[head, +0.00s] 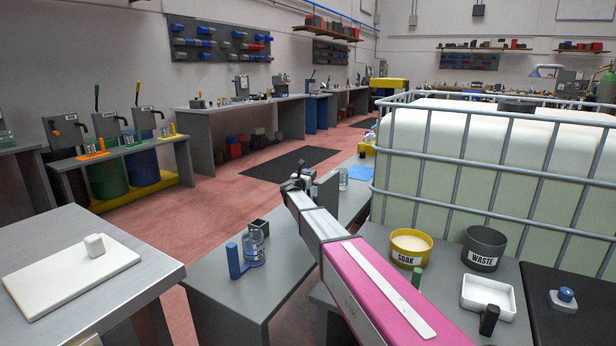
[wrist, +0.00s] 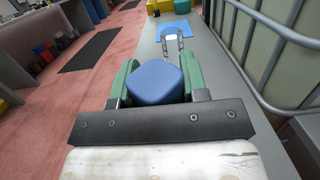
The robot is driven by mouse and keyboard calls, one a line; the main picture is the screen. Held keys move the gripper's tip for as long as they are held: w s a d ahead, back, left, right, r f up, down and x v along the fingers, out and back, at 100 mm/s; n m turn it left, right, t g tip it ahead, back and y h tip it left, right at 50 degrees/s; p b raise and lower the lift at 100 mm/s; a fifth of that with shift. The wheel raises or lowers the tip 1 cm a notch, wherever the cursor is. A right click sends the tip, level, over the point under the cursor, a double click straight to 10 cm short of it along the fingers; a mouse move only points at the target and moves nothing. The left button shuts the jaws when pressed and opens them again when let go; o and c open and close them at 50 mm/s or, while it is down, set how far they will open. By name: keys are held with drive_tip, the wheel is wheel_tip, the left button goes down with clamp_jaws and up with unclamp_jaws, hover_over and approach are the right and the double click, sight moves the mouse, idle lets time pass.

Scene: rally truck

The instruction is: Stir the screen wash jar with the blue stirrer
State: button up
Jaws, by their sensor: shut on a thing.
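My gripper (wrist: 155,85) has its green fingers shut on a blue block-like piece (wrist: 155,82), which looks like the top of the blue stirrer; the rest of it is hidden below. In the head view my gripper (head: 298,183) is at the far end of my arm, above the grey bench, and what it holds is hard to make out. A clear jar (head: 342,181) stands just beyond it, and a clear outline (wrist: 173,38) shows ahead in the wrist view. A second clear labelled jar (head: 254,247) stands nearer. Neither jar's label is readable.
A blue holder (head: 236,261) and a small dark cup (head: 260,226) stand by the nearer jar. A blue mat (head: 361,172) lies on the far bench. A caged white tank (head: 460,165) borders the right. The SOAK tub (head: 410,248) and WASTE tub (head: 483,249) stand beside my arm.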

drive_tip(key=shift+r, duration=0.15)
drive_tip(key=shift+s+a+r, duration=0.1)
drive_tip(key=shift+r, duration=2.7)
drive_tip(key=shift+s+r, duration=0.1)
drive_tip(key=shift+r, duration=2.65)
drive_tip(key=shift+r, duration=2.2)
